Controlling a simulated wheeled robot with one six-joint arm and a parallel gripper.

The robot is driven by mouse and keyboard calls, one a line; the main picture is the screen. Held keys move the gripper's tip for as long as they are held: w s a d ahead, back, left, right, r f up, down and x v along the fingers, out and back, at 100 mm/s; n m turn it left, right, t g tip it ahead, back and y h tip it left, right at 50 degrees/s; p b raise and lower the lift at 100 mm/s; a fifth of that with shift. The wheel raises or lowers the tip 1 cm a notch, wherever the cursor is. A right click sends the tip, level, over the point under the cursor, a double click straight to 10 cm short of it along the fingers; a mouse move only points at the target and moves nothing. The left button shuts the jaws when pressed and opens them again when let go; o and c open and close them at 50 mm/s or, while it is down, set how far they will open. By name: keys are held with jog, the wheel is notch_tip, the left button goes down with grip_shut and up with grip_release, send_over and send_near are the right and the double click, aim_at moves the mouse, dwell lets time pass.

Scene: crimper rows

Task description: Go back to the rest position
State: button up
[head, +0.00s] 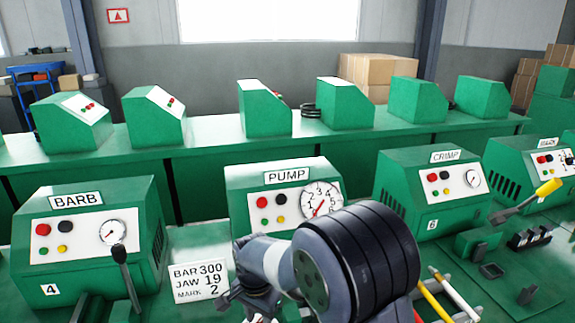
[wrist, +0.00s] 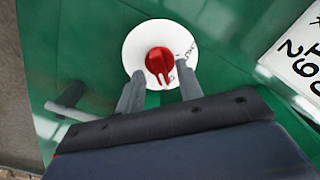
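My gripper (wrist: 159,78) is open in the wrist view, its two grey fingers apart. A red knob (wrist: 159,61) on a white round dial (wrist: 134,48) lies just beyond the fingertips, between them in the picture. I cannot tell whether a finger touches it. The dial sits on a green surface, and part of its lettering is hidden by the right finger. In the head view my arm fills the lower middle, in front of the green PUMP machine (head: 240,185), and the knob is not visible there.
The BARB machine (head: 75,262) with a black lever (head: 121,268) stands left. A white card (head: 197,282) reads BAR 300, JAW 19, MARK 2. The CRIMP machine (head: 452,205) and a yellow-handled lever (head: 547,188) are right. More green machines line the back bench (head: 210,133).

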jog(key=shift+f, duration=0.5)
jog(key=n, duration=0.4)
jog(key=shift+p, duration=0.3)
jog(key=n, duration=0.5)
jog(key=shift+r+p, duration=0.1)
jog(key=shift+p, duration=0.3)
jog(key=n+p, duration=0.1)
jog(key=n, duration=0.3)
jog(key=shift+n, duration=0.4)
jog(key=n+p, duration=0.1)
jog(key=n, duration=0.2)
jog(key=shift+n, duration=0.4)
jog(key=shift+r+n, duration=0.2)
jog(key=shift+n, duration=0.1)
jog(key=shift+r, duration=1.25)
